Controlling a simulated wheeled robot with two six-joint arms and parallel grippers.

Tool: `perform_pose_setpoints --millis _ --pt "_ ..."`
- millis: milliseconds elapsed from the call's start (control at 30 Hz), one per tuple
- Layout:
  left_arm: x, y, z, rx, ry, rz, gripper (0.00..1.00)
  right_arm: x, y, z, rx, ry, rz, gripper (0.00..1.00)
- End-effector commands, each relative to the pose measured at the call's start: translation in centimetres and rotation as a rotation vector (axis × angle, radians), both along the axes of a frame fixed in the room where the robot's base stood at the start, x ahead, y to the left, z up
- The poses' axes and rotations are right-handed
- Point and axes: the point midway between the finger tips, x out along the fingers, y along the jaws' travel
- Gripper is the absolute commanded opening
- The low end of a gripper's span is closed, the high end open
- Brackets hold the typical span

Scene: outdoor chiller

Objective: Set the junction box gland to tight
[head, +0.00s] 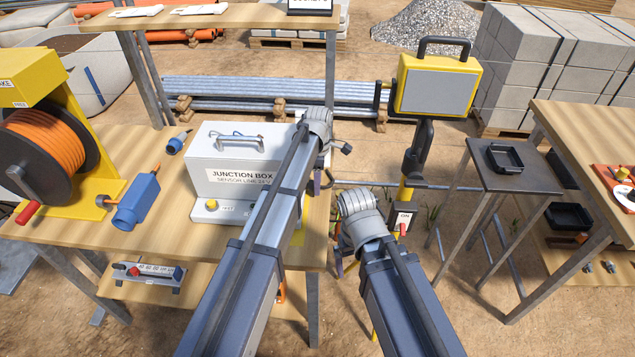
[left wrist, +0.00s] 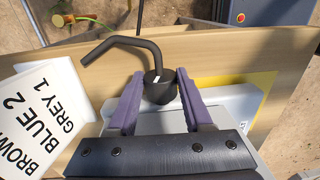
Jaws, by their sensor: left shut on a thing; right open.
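The grey junction box (head: 222,160), with a handle on its lid, stands on the wooden table. My left arm passes in front of its right side. In the left wrist view, the black gland (left wrist: 160,88) with a bent black cable (left wrist: 120,45) sits between the purple fingers of my left gripper (left wrist: 160,98), which is shut on it. In the head view my left gripper (head: 322,180) is mostly hidden behind its own wrist. My right gripper (head: 342,268) is open past the table's right edge, largely covered by its wrist. No tightness mark on the gland is readable.
An orange cable reel (head: 45,150) and a blue connector (head: 138,205) are left of the box. A yellow floodlight (head: 438,85) on a post stands to the right, near a small stand (head: 510,180). A white wire-colour card (left wrist: 40,120) shows in the left wrist view.

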Motion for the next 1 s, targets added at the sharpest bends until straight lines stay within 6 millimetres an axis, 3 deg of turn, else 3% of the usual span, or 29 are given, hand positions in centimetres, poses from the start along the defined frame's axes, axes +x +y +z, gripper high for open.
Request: perform_pose_setpoints --millis 400,1000 --pt "0.6 0.0 -0.3 -0.005 0.240 0.000 0.00 0.0 0.0 -1.2 0.000 0.000 0.000 0.96" --pt "0.4 0.0 -0.1 -0.005 0.299 0.000 0.00 0.0 0.0 -1.5 0.000 0.000 0.000 0.96"
